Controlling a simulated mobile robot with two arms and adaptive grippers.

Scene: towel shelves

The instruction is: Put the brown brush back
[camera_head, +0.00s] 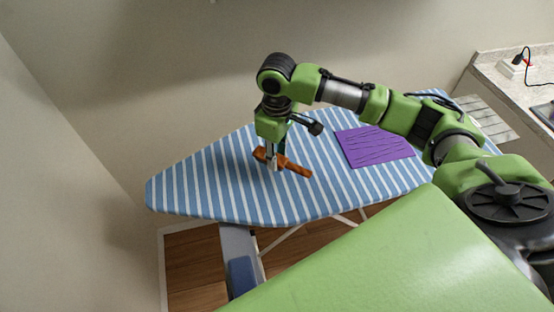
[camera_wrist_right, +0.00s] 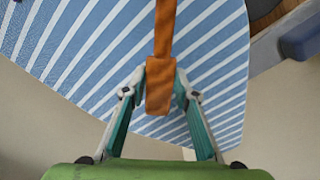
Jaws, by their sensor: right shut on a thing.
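The brown brush (camera_head: 296,169) is over the blue-and-white striped ironing board (camera_head: 200,180), left of the purple cloth. My right gripper (camera_head: 273,163) points down and is shut on the brush near its left end. In the right wrist view the brush (camera_wrist_right: 160,85) lies between the two fingers of the right gripper (camera_wrist_right: 158,92), its narrower part reaching up out of the picture. The striped board (camera_wrist_right: 85,45) shows behind it. I cannot tell whether the brush touches the board. My left gripper is not in view.
A purple cloth (camera_head: 374,146) lies flat on the board to the right of the brush. A counter (camera_head: 510,87) with a socket and cable (camera_head: 520,62) stands at the upper right. Walls bound the left and back. The board's left end is clear.

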